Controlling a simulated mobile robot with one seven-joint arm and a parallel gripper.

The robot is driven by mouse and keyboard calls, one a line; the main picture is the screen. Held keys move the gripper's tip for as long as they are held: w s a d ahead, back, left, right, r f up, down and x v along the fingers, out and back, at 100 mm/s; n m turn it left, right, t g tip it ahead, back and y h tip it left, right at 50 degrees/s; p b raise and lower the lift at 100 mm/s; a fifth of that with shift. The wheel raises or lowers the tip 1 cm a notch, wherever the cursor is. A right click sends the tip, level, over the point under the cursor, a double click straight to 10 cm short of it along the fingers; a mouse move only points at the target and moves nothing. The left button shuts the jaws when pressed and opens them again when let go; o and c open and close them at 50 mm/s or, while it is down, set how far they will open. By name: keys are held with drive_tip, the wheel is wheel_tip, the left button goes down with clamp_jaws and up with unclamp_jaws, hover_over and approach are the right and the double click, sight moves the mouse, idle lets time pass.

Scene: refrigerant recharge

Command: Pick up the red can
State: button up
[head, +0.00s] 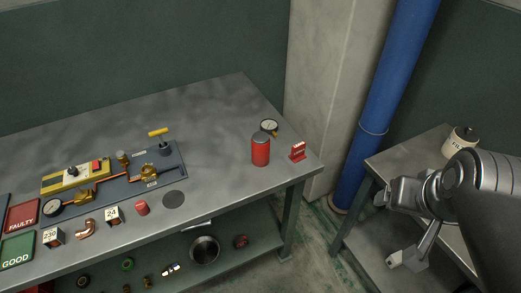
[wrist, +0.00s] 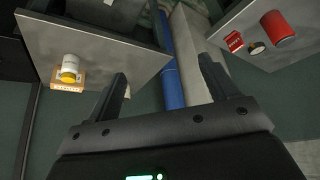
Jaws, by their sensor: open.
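The red can (head: 260,150) stands upright near the right end of the grey workbench (head: 225,95), with a grey top. It also shows in the wrist view (wrist: 277,26) at the upper right, beyond and to the right of my fingers. My gripper (head: 400,230) is at the right in the head view, over the small side table and well apart from the can. In the wrist view my gripper (wrist: 165,85) has its two dark fingers spread wide with nothing between them.
A round gauge (head: 269,126) is close behind the can, and a red block (head: 298,151) sits to its right at the bench edge. A blue pipe (head: 385,90) rises between bench and side table. A yellow-white container (head: 460,140) stands on the side table (head: 400,152).

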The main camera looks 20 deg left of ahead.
drive_tip(key=w+a+r, duration=0.1)
drive_tip(key=w+a, duration=0.5)
drive_tip(key=w, duration=0.3)
drive_tip(key=n+g, duration=0.2)
hover_over(260, 138)
drive_tip(key=s, duration=0.2)
drive_tip(key=f, duration=1.1)
drive_tip(key=shift+w+d+f, duration=0.15)
drive_tip(key=shift+w, duration=0.05)
drive_tip(key=x, duration=0.4)
drive_tip(key=shift+a+f, duration=0.2)
drive_tip(key=shift+f, duration=0.15)
drive_tip(key=shift+x, duration=3.15)
drive_tip(key=shift+s, duration=0.2)
